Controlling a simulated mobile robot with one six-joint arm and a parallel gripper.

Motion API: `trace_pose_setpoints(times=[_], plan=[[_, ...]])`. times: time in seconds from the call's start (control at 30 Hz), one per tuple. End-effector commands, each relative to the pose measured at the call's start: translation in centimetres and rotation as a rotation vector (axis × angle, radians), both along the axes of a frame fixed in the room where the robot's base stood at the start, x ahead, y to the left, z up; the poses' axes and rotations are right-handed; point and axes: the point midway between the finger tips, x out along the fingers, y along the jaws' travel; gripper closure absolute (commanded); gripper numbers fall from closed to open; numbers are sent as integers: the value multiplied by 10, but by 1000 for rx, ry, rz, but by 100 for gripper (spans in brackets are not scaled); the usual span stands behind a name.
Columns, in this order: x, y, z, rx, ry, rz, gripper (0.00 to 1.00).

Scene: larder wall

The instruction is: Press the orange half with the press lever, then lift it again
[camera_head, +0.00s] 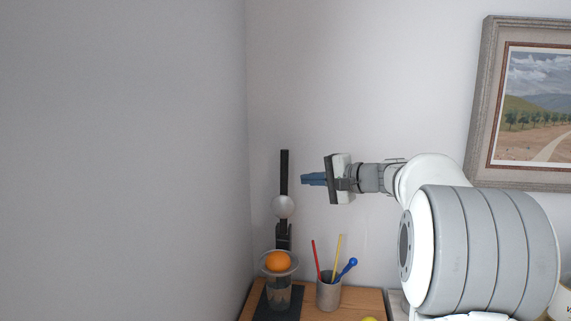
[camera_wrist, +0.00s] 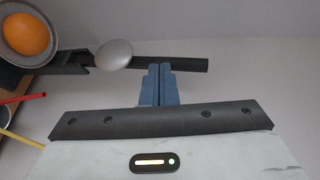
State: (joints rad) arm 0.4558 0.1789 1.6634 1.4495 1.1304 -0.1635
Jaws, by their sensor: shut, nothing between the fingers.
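The orange half (camera_head: 278,261) sits in the grey bowl of the press, cut side hidden. It also shows in the wrist view (camera_wrist: 28,35) at the top left. The press lever (camera_head: 284,172) is a black bar standing upright, with a pale round pressing dome (camera_head: 283,207) on it above the orange. In the wrist view the lever (camera_wrist: 185,64) runs across behind my fingertips, with the dome (camera_wrist: 114,54) beside them. My gripper (camera_head: 304,179) is shut and empty, to the right of the lever's upper part. Whether the fingertips touch the lever is unclear.
A cup (camera_head: 328,294) with a red stick, a yellow stick and a blue-ended tool stands right of the press on the wooden top (camera_head: 371,302). A grey wall is close on the left. A framed picture (camera_head: 530,100) hangs at right.

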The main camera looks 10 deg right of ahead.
Motion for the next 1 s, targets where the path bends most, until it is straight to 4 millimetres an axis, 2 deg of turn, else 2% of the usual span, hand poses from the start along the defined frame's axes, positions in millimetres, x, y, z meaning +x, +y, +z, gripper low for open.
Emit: trace_pose_setpoints(times=[0.03,0.1,0.2,0.27,0.47,0.8,1.0], plan=[[11,-16,6,43,-32,-24,100],[21,-31,16,91,-69,-47,100],[28,-44,24,130,-103,-68,100],[31,-47,27,140,-111,-72,100],[50,-33,29,144,-114,-71,100],[97,3,26,143,-113,-71,100],[109,12,24,142,-114,-73,100]])
